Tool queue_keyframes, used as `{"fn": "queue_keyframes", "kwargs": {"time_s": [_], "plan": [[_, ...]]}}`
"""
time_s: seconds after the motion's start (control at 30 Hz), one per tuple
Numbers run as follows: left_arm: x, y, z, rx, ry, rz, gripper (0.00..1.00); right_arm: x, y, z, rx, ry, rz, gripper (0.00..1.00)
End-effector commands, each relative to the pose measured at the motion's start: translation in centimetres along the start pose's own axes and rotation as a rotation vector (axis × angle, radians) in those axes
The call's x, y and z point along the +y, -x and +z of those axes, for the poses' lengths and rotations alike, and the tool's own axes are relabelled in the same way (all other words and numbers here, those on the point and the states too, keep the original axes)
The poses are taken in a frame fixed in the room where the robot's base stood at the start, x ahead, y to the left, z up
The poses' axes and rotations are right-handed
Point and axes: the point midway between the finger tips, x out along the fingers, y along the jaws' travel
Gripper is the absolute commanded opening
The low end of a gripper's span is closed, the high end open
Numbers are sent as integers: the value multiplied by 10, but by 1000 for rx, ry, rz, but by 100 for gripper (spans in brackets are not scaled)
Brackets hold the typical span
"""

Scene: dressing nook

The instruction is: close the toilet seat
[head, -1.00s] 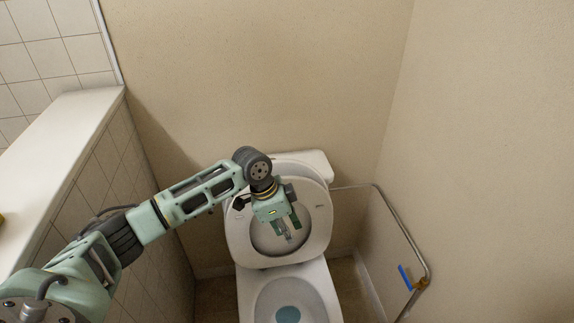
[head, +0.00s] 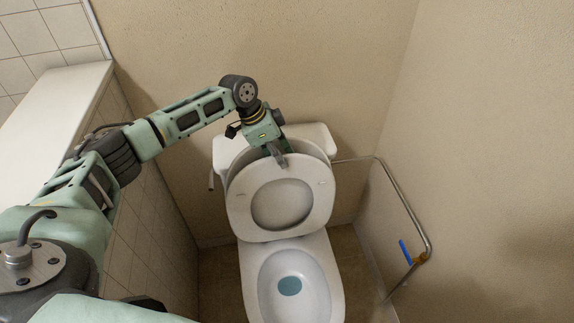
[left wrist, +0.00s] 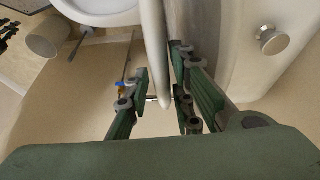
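The toilet seat (head: 243,215) is a raised white ring above the open bowl (head: 252,287), with the pale lid (head: 233,166) standing behind it. My left gripper (head: 278,157) is at the top edge of the raised seat, reaching down from the left. In the left wrist view, a white upright panel (left wrist: 152,40), seen edge-on, lies between the spread fingers of the left gripper (left wrist: 160,66). I cannot tell whether this is the seat alone or the seat with the lid, nor whether a finger touches it.
The white cistern (head: 312,131) stands behind the toilet; its round flush button (left wrist: 271,40) shows in the left wrist view. A metal grab rail (head: 404,222) runs along the right wall. A tiled half wall with a white ledge (head: 55,95) is on the left.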

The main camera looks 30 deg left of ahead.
Motion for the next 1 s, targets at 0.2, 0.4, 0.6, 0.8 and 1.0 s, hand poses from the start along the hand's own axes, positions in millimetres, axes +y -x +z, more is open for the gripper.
{"fn": "queue_keyframes", "kwargs": {"time_s": [0.2, 0.4, 0.6, 0.8, 1.0], "plan": [[0, -37, 0, -1, 1, 2, 22, 0, 4, -1, 1, 0, 0, 25], [0, -51, 0, 0, 0, -1, 22, 0, 5, -1, 1, 0, 0, 25], [0, -53, 0, 0, 0, -1, 22, 0, 5, -1, 0, 0, 0, 25], [0, -53, 0, 0, 0, -1, 12, 0, 5, -1, 1, -1, 0, 25], [0, -53, 0, 0, 0, -1, 0, 0, 5, -1, 1, -1, 0, 25]]}}
